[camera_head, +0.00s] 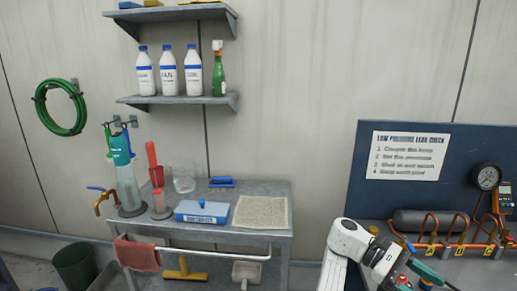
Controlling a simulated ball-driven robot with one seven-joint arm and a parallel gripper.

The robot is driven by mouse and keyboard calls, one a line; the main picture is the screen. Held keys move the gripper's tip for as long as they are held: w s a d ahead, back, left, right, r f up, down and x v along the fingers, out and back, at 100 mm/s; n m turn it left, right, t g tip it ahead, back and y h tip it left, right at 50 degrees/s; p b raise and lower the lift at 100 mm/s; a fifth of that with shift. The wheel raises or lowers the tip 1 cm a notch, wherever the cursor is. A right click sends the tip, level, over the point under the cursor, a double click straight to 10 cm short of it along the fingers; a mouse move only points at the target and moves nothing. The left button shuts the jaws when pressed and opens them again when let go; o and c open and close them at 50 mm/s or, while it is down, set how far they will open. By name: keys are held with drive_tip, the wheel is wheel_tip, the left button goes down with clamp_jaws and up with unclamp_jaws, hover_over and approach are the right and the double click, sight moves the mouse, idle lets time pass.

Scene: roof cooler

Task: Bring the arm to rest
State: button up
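My white and grey arm (350,240) rises from the bottom edge at the right of centre and bends down to the right in front of the blue bench. Its lower joint (382,258) sits near the bottom edge.
At the right a blue panel (430,145) stands behind copper pipes (470,225). Bare wall lies between.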

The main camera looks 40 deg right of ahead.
wheel_tip(320, 180, down, 4)
drive_tip(key=s+d+m+t+h, duration=0.2)
drive_tip(key=t+h, duration=0.3)
drive_tip(key=w+a+f+n+t+h, duration=0.25)
drive_tip(key=w+a+f+t, duration=0.3)
drive_tip(key=w+t, duration=0.45)
drive_tip(key=w+a+f+n+t+y, duration=0.1)
drive_tip(key=w+a+f+t+y, duration=0.2)
drive_tip(key=a, duration=1.1)
drive_tip(key=w+a+f+n+t+y, duration=0.1)
drive_tip(key=a+n+t+y, duration=0.3)
drive_tip(key=a, duration=1)
drive_tip(key=s+d+f+m+g+b, duration=0.2)
drive_tip(key=s+f+g+b, duration=0.2)
drive_tip(key=s+f, duration=0.5)
drive_tip(key=shift+s+d+f+m+g, duration=0.25)
drive_tip(key=shift+f+m+g, duration=0.1)
drive_tip(key=shift+f, duration=0.25)
